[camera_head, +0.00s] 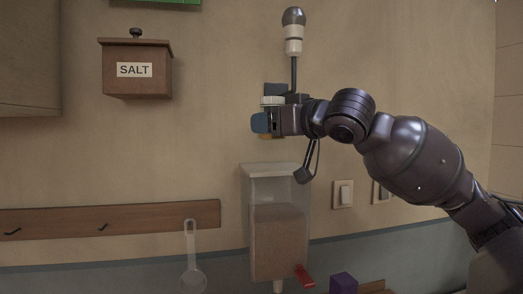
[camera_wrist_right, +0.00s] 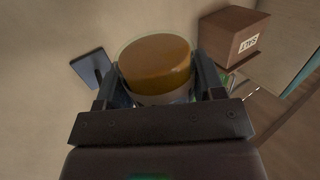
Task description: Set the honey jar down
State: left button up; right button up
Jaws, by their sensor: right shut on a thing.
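The honey jar (camera_wrist_right: 155,58) shows in the right wrist view as a round amber body between the two fingers. In the head view, only its pale lid (camera_head: 272,100) and a sliver of amber below show; the fingers cover the rest. My right gripper (camera_head: 267,112) is shut on the jar and holds it in front of the wall, above the clear dispenser. The jar looks about upright in the head view. The gripper also shows in the right wrist view (camera_wrist_right: 157,82). My left gripper is not in view.
A clear dispenser (camera_head: 279,240) with a red lever (camera_head: 304,276) is below the gripper. A wooden salt box (camera_head: 136,68) hangs at upper left. A hook rail (camera_head: 110,219), measuring spoon (camera_head: 193,271), wall switch (camera_head: 342,194) and purple block (camera_head: 343,284) lie lower.

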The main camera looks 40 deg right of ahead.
jog(key=p, duration=0.3)
send_over(262, 168)
jog(key=shift+s+a+f, duration=0.1)
jog(key=shift+a+f, duration=0.05)
jog(key=shift+f, duration=0.45)
jog(key=shift+s+a+f, duration=0.1)
jog(key=shift+f, duration=2.45)
jog(key=shift+w+f, duration=0.1)
jog(key=shift+f, duration=0.15)
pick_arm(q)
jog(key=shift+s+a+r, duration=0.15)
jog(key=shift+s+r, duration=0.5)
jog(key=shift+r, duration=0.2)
pick_arm(e)
jog(key=shift+f, duration=0.1)
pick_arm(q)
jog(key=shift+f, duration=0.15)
pick_arm(e)
jog(key=shift+f, duration=0.15)
jog(key=o, duration=1.1)
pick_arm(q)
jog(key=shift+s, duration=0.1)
